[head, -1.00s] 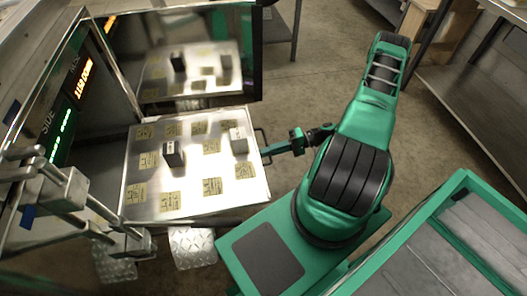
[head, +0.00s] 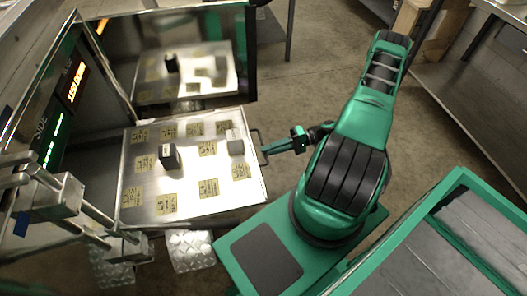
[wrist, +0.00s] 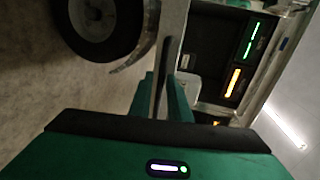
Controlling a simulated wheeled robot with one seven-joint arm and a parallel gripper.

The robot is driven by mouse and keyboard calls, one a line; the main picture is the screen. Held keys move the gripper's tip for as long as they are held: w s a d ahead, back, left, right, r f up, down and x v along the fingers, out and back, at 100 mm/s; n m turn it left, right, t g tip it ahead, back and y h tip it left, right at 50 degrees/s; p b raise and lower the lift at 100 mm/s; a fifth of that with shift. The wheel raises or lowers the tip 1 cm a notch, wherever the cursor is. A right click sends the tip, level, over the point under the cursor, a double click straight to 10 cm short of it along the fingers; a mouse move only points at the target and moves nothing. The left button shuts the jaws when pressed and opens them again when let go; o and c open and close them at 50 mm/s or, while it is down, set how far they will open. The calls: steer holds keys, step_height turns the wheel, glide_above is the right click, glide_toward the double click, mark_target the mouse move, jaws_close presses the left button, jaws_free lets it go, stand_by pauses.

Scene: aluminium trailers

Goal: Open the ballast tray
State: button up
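The ballast tray (head: 215,208) is a shiny metal tray with yellow labels, standing out from the trailer's side in the head view.
An upright mirror-like panel (head: 190,22) stands behind the tray. A lit display (head: 76,84) is at the left, above metal clamps (head: 68,195). A tread-plate step (head: 190,250) lies below the tray. A wheel (wrist: 100,22) shows in the wrist view. Floor behind my arm is open.

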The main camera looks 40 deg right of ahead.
steer(key=v, duration=0.9)
steer(key=shift+d, duration=0.15)
step_height(320, 180, up, 25)
steer(key=s+a+g+h, duration=0.1)
steer(key=g+h, duration=0.6)
steer(key=h, duration=0.2)
steer(key=s+a+r+m+h, duration=0.1)
steer(key=s+a+r+h, duration=0.1)
steer(key=s+r, duration=0.5)
steer(key=s+a+r+m+t+h, duration=0.1)
steer(key=s+a+r+h, duration=0.2)
steer(key=s+r, duration=0.3)
steer(key=shift+s+a+r, duration=0.4)
steer(key=shift+s+a, duration=0.45)
steer(key=shift+a, duration=0.05)
